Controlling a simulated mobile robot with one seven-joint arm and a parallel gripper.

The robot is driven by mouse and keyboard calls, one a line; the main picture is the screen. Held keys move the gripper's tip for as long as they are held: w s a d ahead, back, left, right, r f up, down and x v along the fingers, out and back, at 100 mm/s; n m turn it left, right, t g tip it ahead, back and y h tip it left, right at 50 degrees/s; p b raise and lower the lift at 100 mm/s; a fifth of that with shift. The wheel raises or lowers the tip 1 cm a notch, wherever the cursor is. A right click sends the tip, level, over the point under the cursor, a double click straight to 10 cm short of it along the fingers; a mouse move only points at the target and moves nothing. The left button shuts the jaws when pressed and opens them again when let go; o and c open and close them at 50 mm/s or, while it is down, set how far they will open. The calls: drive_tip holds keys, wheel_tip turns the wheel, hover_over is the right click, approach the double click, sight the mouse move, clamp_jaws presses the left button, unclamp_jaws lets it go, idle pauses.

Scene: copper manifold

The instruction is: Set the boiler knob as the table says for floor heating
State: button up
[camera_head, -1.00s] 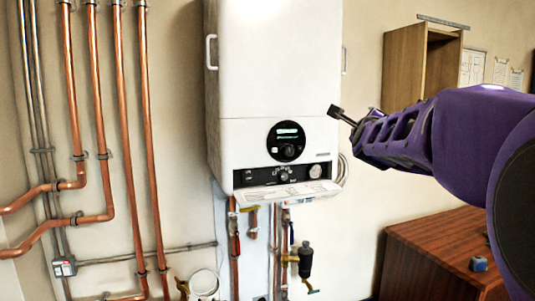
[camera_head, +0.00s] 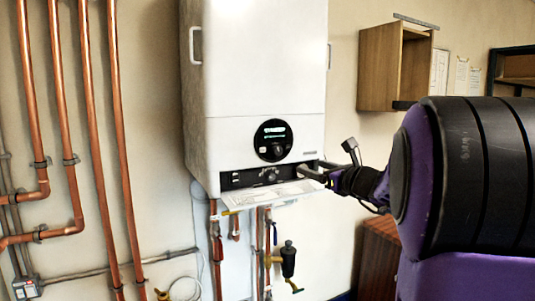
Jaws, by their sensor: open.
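The white boiler (camera_head: 250,70) hangs on the wall in the head view. A round black display (camera_head: 272,140) with a lit screen and a small dark dial sits on its lower front. Below it is a dark control strip (camera_head: 240,179) with a small knob (camera_head: 271,175) near its middle. A pale printed sheet or flap (camera_head: 262,197) juts out under the strip; its print is too small to read. My gripper (camera_head: 328,159) is open at the strip's right end, with one finger overlapping the panel there. It hides the right-hand round knob; contact cannot be told.
Copper pipes (camera_head: 90,130) run up the wall at left. Valves and a dark filter (camera_head: 288,260) hang below the boiler. A wooden wall cabinet (camera_head: 382,68) is at upper right, and a reddish-brown wooden unit (camera_head: 380,255) stands below my arm.

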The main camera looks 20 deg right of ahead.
drive_tip(key=p, duration=0.3)
approach(279, 152)
drive_tip(key=w, duration=0.2)
drive_tip(key=w+a, duration=0.1)
drive_tip(key=w, duration=0.4)
drive_tip(key=shift+w+a+f, duration=0.1)
drive_tip(key=shift+w+a, duration=0.2)
drive_tip(key=shift+w, duration=0.1)
drive_tip(key=shift+b, duration=0.35)
clamp_jaws()
